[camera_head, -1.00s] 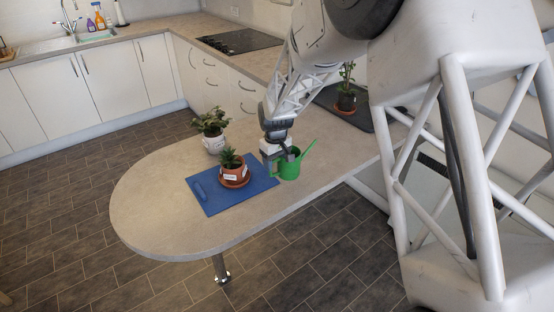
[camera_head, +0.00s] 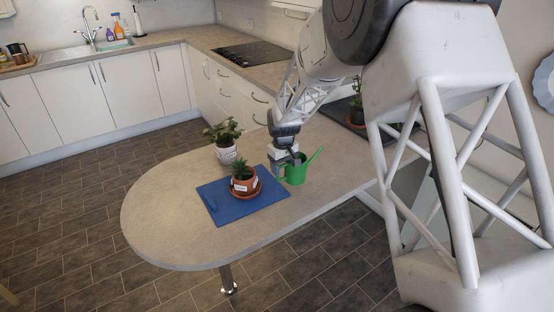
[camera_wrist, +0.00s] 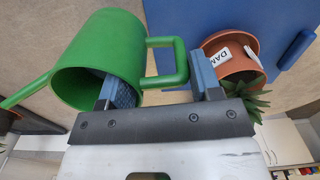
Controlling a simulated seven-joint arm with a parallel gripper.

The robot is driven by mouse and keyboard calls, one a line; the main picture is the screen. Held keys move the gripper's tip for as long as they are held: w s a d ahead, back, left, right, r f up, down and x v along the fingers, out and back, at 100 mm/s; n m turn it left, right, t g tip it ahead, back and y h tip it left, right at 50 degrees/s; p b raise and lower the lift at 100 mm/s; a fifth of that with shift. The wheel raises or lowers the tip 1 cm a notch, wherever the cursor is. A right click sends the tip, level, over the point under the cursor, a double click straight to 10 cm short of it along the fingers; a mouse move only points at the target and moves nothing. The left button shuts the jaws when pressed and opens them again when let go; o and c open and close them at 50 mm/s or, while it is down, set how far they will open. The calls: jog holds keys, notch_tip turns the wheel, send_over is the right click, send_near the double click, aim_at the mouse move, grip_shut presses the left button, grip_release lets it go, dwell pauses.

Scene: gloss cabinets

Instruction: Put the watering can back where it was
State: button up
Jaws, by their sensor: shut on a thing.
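The green watering can (camera_head: 296,173) is at the right edge of the blue board, over the worktop, with its spout pointing up and right in the head view. My gripper (camera_head: 285,163) is at its left side, shut on it near the handle. In the wrist view the can (camera_wrist: 115,42) fills the upper left, and its looped handle (camera_wrist: 181,62) lies between the fingers of my gripper (camera_wrist: 162,85). One finger overlaps the can's open mouth. I cannot tell whether the can's base touches the worktop.
A labelled terracotta pot plant (camera_head: 243,183) stands on the blue board (camera_head: 225,210), close left of my gripper. A white-potted plant (camera_head: 226,154) stands behind it. Another plant (camera_head: 357,112) is on a dark mat farther right. The rounded worktop end (camera_head: 165,220) is clear.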

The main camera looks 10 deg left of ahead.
jog(key=w+a, duration=0.4)
jog(key=w, duration=0.5)
jog(key=shift+w+f, duration=0.25)
jog(key=shift+f, duration=0.2)
jog(key=shift+w+a+f, duration=0.1)
jog(key=shift+w+f, duration=0.1)
jog(key=shift+f, duration=0.7)
jog(key=shift+w+a+f, duration=0.1)
jog(key=shift+w+f, duration=0.1)
jog(key=shift+f, duration=0.7)
jog(key=shift+f, duration=0.1)
jog(key=o, duration=1.3)
jog(key=shift+f, duration=0.1)
notch_tip(320, 180, up, 12)
jog(key=shift+r, duration=0.2)
